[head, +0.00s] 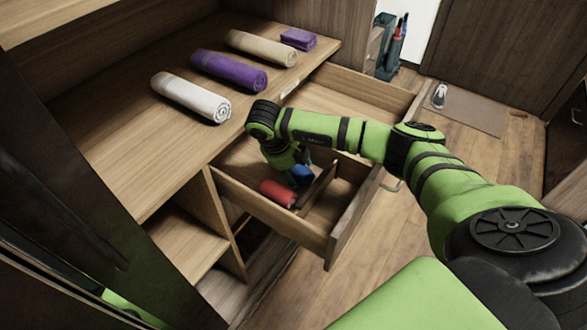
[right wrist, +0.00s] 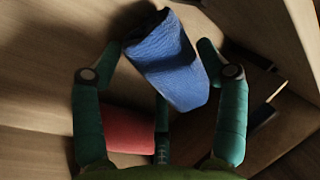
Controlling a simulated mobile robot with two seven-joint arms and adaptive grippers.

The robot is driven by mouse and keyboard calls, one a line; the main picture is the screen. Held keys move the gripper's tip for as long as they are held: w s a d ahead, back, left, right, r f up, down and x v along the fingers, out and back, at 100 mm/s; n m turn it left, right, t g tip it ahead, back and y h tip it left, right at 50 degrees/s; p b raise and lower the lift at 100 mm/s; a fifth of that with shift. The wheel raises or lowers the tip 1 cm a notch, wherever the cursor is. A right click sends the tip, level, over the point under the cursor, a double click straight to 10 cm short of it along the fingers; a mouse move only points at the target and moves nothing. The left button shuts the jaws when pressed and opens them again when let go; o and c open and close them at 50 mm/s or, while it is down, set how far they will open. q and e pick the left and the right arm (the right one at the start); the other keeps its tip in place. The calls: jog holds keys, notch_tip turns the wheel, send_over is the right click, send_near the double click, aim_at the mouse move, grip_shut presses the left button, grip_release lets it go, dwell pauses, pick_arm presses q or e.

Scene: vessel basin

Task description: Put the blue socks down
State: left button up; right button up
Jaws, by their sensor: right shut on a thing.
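The blue socks (right wrist: 168,62) are a rolled blue bundle. In the right wrist view they lie between the fingertips of my right gripper (right wrist: 158,70), which is shut on them. In the head view only a small part of the blue socks (head: 301,172) shows below my right gripper (head: 298,163), inside the open drawer (head: 340,240). Whether they touch the drawer floor I cannot tell. My left gripper is not in view.
A red rolled bundle (head: 278,192) lies in the drawer beside the blue socks, left of a dark divider (head: 317,186). White (head: 192,97), purple (head: 229,70) and beige (head: 262,48) rolls and a folded purple cloth (head: 298,39) lie on the top. The drawer's rear part is bare.

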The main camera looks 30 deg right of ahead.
jog(key=shift+f, duration=0.1)
jog(key=o, duration=0.7)
jog(key=shift+r, duration=0.25)
jog(key=v, duration=1.2)
